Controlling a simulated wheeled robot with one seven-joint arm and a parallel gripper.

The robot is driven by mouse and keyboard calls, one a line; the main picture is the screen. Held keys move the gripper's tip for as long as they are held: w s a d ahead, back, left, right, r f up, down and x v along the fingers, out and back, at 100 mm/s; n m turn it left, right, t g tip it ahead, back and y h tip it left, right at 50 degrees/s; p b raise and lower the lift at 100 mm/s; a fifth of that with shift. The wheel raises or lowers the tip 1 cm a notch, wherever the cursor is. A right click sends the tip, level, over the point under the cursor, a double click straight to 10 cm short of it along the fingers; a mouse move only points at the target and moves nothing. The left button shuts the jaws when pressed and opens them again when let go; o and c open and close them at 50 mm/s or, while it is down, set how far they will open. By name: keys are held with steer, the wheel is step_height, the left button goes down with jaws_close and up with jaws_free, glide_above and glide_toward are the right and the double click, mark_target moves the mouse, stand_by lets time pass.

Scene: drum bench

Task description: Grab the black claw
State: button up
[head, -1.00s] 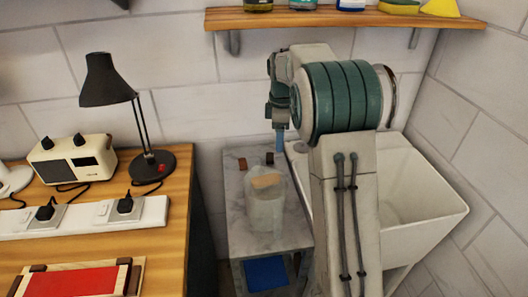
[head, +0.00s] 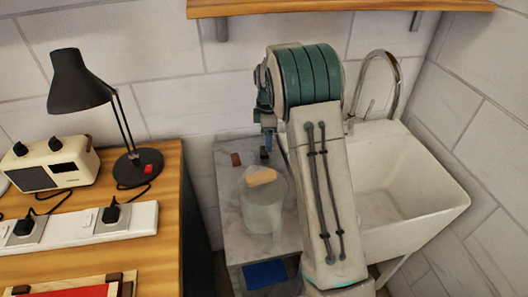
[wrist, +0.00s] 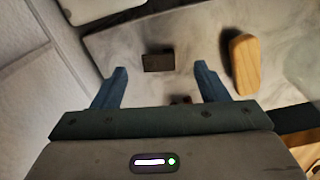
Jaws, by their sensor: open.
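A small dark block (wrist: 158,62) lies on the marble top, between my fingertips in the wrist view; it may be the black claw, but its shape is too plain to tell. It shows in the head view as a dark spot (head: 264,154) by my fingertips. A second small brown piece (head: 236,159) lies to its left; in the wrist view (wrist: 180,99) the edge of my gripper partly hides it. My gripper (wrist: 160,70) is open and empty, with blue fingers either side of the dark block. In the head view, my gripper (head: 268,146) is above the back of the stand.
A translucent jar (head: 263,213) with a wooden piece (head: 262,177) on top stands close in front on the marble stand (head: 232,236). A white sink (head: 395,190) with a tap is at right. A wooden bench with a lamp (head: 80,85) is at left; a shelf hangs above.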

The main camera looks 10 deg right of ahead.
mark_target(264, 152)
step_height(264, 152, down, 5)
steer(key=shift+w+f+p, duration=0.15)
steer(key=shift+p, duration=0.5)
steer(key=c, duration=1.1)
steer(key=shift+o, duration=0.2)
